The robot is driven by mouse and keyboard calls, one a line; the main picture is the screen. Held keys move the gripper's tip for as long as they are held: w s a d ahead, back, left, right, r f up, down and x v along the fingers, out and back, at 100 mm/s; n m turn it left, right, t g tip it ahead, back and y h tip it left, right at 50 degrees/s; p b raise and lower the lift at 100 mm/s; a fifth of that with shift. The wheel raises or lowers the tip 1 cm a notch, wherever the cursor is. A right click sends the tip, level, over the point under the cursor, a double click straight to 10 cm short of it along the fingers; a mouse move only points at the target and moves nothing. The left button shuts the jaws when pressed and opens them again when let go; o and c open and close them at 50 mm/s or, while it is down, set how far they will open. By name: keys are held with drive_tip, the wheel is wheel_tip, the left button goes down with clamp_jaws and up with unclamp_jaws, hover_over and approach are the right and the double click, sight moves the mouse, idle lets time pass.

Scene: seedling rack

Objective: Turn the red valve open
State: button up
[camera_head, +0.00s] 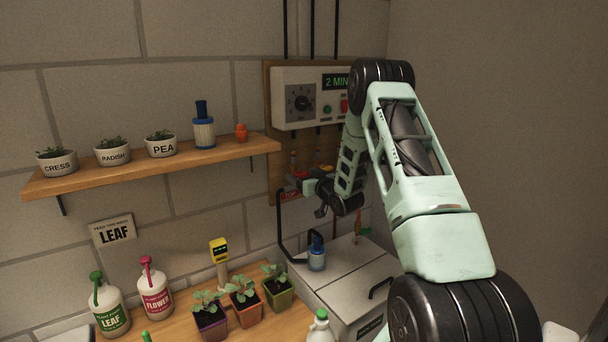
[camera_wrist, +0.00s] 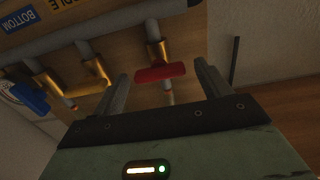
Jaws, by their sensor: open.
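In the wrist view, the red valve (camera_wrist: 160,72) is a flat red bar handle on a brass fitting of a grey pipe. My gripper (camera_wrist: 162,69) is open, with one finger on each side of the red handle. Gaps show between the handle and both fingers, and nothing is held. In the head view, my gripper (camera_head: 318,190) is at the pipe board below the control box.
A blue valve handle (camera_wrist: 27,96) and brass fittings sit left of the red one in the wrist view. In the head view, the control box (camera_head: 298,98) hangs above. A blue bottle (camera_head: 316,254) stands on the grey lid below. A wooden shelf (camera_head: 150,168) is left.

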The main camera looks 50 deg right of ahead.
drive_tip(key=c, duration=1)
drive_tip(key=shift+f+b, duration=0.1)
drive_tip(key=shift+b, duration=0.3)
drive_tip(key=n+b, duration=0.6)
drive_tip(key=b, duration=0.4)
drive_tip(key=n+b, duration=0.6)
drive_tip(key=b, duration=0.4)
drive_tip(key=n+b, duration=0.6)
drive_tip(key=b, duration=0.4)
drive_tip(key=shift+a+f+b, duration=0.25)
drive_tip(key=shift+b, duration=0.15)
drive_tip(key=shift+r, duration=0.1)
